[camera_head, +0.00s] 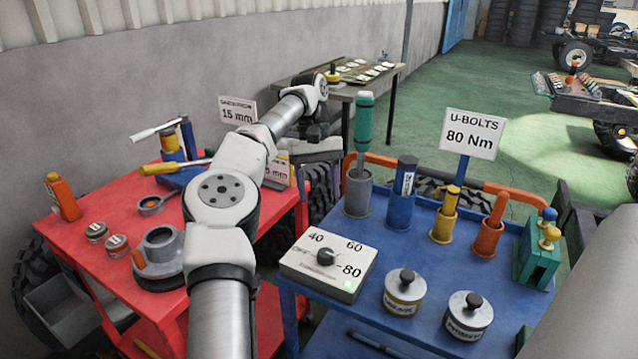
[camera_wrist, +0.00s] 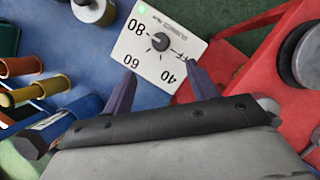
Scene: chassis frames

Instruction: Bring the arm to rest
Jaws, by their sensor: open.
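My arm (camera_head: 222,245) rises from the bottom of the head view, bends over the red cart's right side and reaches away to the upper right. My gripper shows in the wrist view (camera_wrist: 160,72) with its two dark fingers spread apart and nothing between them. In the head view it is a small dark shape at the arm's far end, partly hidden by the arm. The wrist camera looks down on the blue cart (camera_wrist: 75,60) and the red cart (camera_wrist: 268,60). The white dial box (camera_wrist: 150,45) appears beyond the fingertips, apart from them as far as I can tell.
The red cart (camera_head: 110,245) holds tins, an orange bottle (camera_head: 62,197) and tools. The blue cart (camera_head: 385,235) carries the dial box (camera_head: 327,265), upright sockets with tools, two knobbed weights and a U-bolts sign (camera_head: 472,134). A table (camera_head: 345,92) stands behind. Green floor is open at right.

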